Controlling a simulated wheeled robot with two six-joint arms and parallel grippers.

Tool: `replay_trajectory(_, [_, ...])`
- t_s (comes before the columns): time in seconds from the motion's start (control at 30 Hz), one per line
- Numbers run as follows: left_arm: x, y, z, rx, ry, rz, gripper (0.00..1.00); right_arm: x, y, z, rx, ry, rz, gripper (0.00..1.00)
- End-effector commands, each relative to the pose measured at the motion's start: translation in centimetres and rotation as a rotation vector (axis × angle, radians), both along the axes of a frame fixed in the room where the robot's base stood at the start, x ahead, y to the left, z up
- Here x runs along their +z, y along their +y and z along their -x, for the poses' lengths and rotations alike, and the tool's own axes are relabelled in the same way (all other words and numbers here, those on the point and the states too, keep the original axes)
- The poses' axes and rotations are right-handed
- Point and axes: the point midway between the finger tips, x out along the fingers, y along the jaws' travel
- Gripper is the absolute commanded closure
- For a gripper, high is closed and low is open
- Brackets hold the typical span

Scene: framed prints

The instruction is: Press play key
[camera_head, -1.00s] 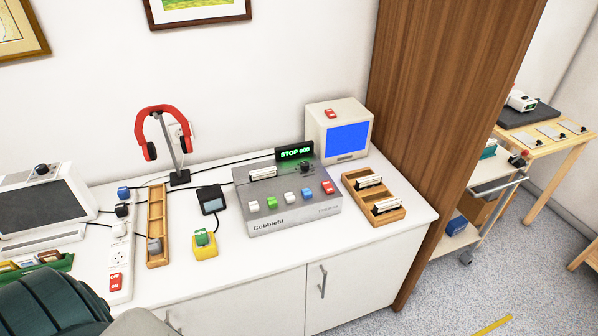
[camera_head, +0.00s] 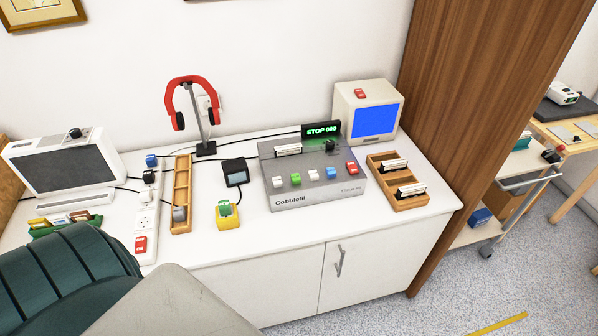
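A grey device (camera_head: 318,196) marked Cobbiefil stands on the white counter. Its front row holds a white key (camera_head: 278,181), a green key (camera_head: 295,180), another white key (camera_head: 313,175), a blue key (camera_head: 331,173) and a red key (camera_head: 351,168). Any labels on the keys are too small to read, so I cannot tell which one is play. The display (camera_head: 322,130) behind reads STOP 000 in green. My dark green and grey arm parts cover the lower left of the head view, well left of the device. Neither gripper shows.
A wooden tray (camera_head: 398,204) with cartridges lies right of the device; a monitor (camera_head: 368,112) stands behind. To the left are a small black box (camera_head: 236,172), a yellow block (camera_head: 228,221), a power strip (camera_head: 146,222) and headphones (camera_head: 194,88). The counter front before the device is clear.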

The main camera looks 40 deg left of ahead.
Motion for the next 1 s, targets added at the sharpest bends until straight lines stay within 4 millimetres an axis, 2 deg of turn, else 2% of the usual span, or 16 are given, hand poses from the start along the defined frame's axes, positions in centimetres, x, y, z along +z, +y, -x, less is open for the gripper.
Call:
replay_trajectory(0.47, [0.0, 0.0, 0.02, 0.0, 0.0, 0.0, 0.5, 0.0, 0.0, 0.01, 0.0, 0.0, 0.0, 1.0])
replay_trajectory(0.57, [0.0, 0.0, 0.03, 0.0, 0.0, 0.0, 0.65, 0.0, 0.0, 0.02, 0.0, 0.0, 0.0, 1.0])
replay_trajectory(0.73, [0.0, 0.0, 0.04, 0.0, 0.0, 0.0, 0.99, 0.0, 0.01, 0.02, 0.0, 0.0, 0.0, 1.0])
replay_trajectory(1.0, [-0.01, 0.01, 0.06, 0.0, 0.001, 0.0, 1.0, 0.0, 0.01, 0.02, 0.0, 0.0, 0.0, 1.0])
